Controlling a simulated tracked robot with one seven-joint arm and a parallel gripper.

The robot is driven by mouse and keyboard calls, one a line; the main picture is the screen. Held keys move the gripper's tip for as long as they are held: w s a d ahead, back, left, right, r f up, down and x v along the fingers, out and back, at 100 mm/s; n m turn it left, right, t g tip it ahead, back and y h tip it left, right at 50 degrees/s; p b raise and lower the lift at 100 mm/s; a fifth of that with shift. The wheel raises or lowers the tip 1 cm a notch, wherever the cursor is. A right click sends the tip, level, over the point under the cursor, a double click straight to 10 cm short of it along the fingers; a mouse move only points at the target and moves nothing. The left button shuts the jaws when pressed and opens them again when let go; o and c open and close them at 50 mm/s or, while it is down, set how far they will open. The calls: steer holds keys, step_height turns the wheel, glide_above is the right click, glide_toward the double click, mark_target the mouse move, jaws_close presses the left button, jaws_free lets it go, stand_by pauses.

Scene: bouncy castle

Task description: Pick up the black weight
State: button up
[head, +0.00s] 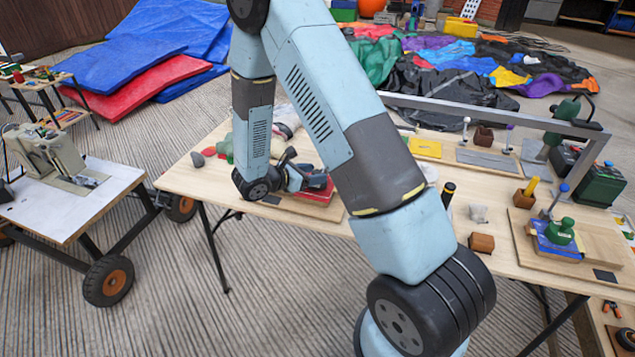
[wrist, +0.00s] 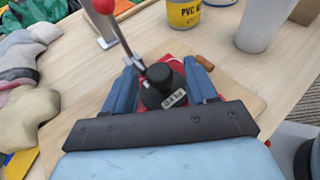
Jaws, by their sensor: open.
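The black weight (wrist: 162,90) stands in the wrist view with a pale label on its side and a narrower knob on top. It sits on red material (wrist: 178,66) over a wooden board (wrist: 75,128). My gripper (wrist: 165,76) is open, with one blue finger on each side of the weight. I cannot tell whether either finger touches it. In the head view my gripper (head: 302,178) is low over the red material (head: 322,192) at the table's left part, and my arm hides much of that spot. I cannot make out the weight there.
A metal lever with a red knob (wrist: 103,6) rises just beside the weight. A yellow PVC can (wrist: 184,13) and a grey cup (wrist: 262,24) stand beyond. Pale sandbag-like lumps (wrist: 28,95) lie left. A green weight (head: 560,231) sits on blue material at the table's right.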

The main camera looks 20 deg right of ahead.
steer(key=shift+x, duration=0.95)
jaws_close()
